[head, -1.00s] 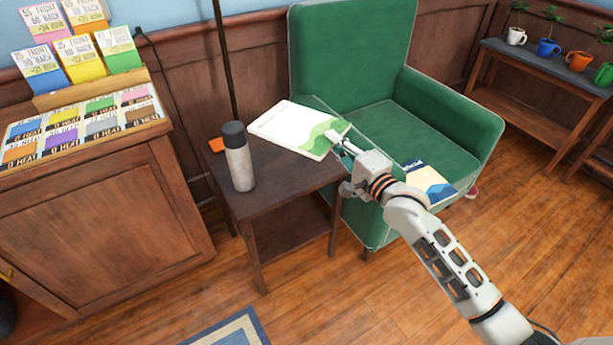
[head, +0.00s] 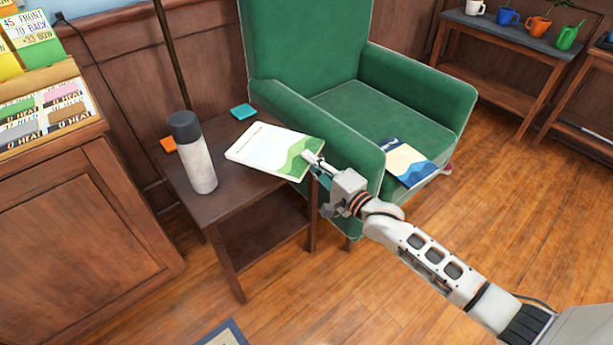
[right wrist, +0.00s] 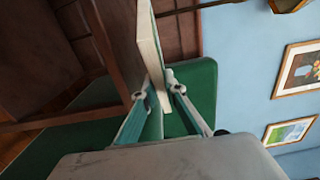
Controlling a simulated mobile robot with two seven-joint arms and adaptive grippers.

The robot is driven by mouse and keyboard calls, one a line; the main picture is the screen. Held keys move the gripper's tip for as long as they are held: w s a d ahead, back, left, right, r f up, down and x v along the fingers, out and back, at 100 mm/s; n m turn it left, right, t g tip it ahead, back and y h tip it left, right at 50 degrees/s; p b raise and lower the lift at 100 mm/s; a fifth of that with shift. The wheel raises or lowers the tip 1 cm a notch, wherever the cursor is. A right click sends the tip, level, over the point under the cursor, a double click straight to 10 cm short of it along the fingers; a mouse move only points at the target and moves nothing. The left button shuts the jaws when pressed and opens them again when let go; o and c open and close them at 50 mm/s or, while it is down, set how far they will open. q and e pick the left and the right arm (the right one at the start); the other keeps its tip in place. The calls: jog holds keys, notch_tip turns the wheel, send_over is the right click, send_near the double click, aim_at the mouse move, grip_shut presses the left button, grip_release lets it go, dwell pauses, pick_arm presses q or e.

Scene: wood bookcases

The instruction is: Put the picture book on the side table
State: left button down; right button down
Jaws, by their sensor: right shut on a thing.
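In the right wrist view the book (right wrist: 151,45) shows edge-on between the fingertips of the right gripper (right wrist: 160,92). I cannot tell whether its underside touches the tabletop. My left gripper is not in view.
The tabletop's front is clear.

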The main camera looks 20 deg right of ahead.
jog(key=shift+f, duration=0.6)
notch_tip(320, 180, down, 4)
jog(key=shift+f+b, duration=0.15)
jog(key=shift+b, duration=0.9)
jog(key=c, duration=2.1)
grip_release()
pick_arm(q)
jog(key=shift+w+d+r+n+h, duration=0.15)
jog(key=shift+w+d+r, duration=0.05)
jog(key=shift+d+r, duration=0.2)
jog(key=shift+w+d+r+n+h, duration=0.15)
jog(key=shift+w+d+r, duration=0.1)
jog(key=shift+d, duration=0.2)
